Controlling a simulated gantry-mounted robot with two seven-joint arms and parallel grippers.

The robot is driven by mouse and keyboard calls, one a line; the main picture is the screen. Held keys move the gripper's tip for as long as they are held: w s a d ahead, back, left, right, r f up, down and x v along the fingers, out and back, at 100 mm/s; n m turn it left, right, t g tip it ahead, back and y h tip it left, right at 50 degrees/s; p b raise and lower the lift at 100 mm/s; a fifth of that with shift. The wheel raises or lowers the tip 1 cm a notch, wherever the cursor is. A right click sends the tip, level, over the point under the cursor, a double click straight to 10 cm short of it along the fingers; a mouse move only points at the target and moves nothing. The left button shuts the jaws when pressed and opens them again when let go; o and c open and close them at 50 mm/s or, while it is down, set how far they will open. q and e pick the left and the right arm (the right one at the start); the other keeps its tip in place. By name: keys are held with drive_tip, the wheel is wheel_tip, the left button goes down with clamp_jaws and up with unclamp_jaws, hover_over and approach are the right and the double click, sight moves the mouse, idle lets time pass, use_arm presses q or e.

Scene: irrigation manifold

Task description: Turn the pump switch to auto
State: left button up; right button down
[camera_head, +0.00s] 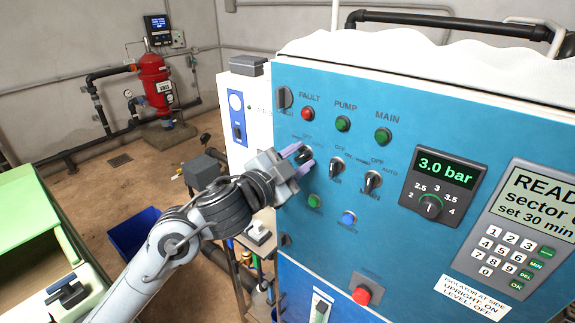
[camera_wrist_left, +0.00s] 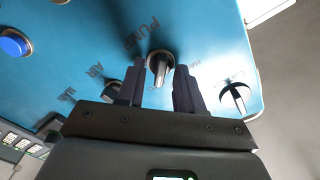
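The pump switch (camera_head: 290,160) is the leftmost black rotary knob in the selector row on the blue panel; the lettering above it is partly hidden by my gripper. In the left wrist view the knob (camera_wrist_left: 160,67) shows below the word PUMP, with a pale mark on its handle. My left gripper (camera_head: 299,160) is at the panel with its two fingers apart, one on each side of the knob. In the wrist view the fingers (camera_wrist_left: 160,92) show gaps to the knob; contact cannot be told. Its exact setting is unclear. My right gripper is not in view.
Beside it are a middle switch (camera_head: 337,165) and the main switch (camera_head: 373,181). A green button (camera_head: 314,201), a blue button (camera_head: 349,218) and a red button (camera_head: 362,295) sit below. A pressure dial (camera_head: 430,206) and keypad (camera_head: 503,248) are at right.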

use_arm(q)
drive_tip(key=b+v, duration=0.1)
drive_tip(key=v, duration=0.9)
drive_tip(key=shift+s+a+b, duration=0.2)
drive_tip(key=shift+b, duration=0.2)
drive_tip(key=s+d+f+n+g+y, duration=0.1)
drive_tip(key=s+f+n+g, duration=0.2)
drive_tip(key=f, duration=1.2)
drive_tip(key=s+d+f+n+g+y, duration=0.1)
drive_tip(key=s+f+n, duration=0.35)
drive_tip(key=f, duration=0.95)
drive_tip(key=s+a+f+n+y, duration=0.3)
drive_tip(key=s+a+f, duration=0.1)
drive_tip(key=s+f, duration=0.45)
drive_tip(key=s+a+f+n+g+y, duration=0.2)
drive_tip(key=s+a+f+g+y, duration=0.15)
drive_tip(key=s+a, duration=0.4)
drive_tip(key=s+a+f+n+g+y, duration=0.2)
drive_tip(key=s+a+f+g, duration=0.2)
drive_tip(key=s+a, duration=0.3)
wheel_tip(320, 180, up, 14)
drive_tip(key=p, duration=1.3)
drive_tip(key=shift+s+d+f, duration=0.2)
drive_tip(key=shift+d+f, duration=0.05)
drive_tip(key=shift+d, duration=0.15)
